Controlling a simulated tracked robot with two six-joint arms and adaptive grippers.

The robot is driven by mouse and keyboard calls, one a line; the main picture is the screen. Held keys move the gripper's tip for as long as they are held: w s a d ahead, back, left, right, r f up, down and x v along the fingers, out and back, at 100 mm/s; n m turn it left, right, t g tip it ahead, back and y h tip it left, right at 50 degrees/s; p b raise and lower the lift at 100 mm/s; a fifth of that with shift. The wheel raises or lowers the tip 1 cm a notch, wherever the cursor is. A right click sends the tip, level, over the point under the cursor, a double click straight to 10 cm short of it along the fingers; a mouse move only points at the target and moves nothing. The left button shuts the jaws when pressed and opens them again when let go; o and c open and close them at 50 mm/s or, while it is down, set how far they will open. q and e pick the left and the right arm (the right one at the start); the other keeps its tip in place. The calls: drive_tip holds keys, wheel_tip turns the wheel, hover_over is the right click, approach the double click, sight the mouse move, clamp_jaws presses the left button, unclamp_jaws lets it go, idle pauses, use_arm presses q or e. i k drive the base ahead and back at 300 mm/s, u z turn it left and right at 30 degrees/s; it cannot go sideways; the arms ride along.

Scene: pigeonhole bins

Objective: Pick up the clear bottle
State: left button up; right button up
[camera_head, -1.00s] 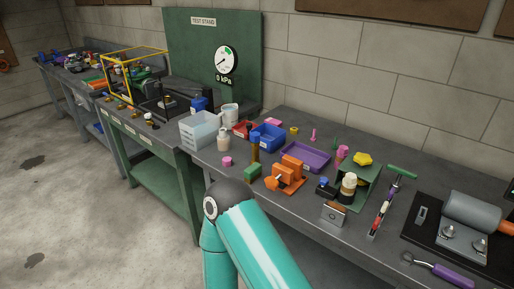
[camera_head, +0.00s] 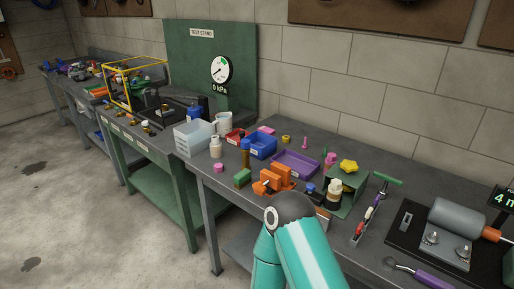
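A small pale bottle (camera_head: 215,148) stands upright near the left end of the grey bench, beside a translucent bin (camera_head: 194,137). It looks like the clear bottle, though it is too small to be sure. A second bottle-like thing with a pale top (camera_head: 334,189) stands by the green holder on the right, partly hidden. Neither of my grippers is in view. One of my teal arms rises from the bottom, its dark joint in front of the bench's front edge.
A motor rig (camera_head: 459,220) stands at the right. The floor at left is clear.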

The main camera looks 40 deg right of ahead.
sight(216, 147)
drive_tip(key=z, duration=0.65)
drive_tip(key=i, duration=0.7)
drive_tip(key=z, duration=0.15)
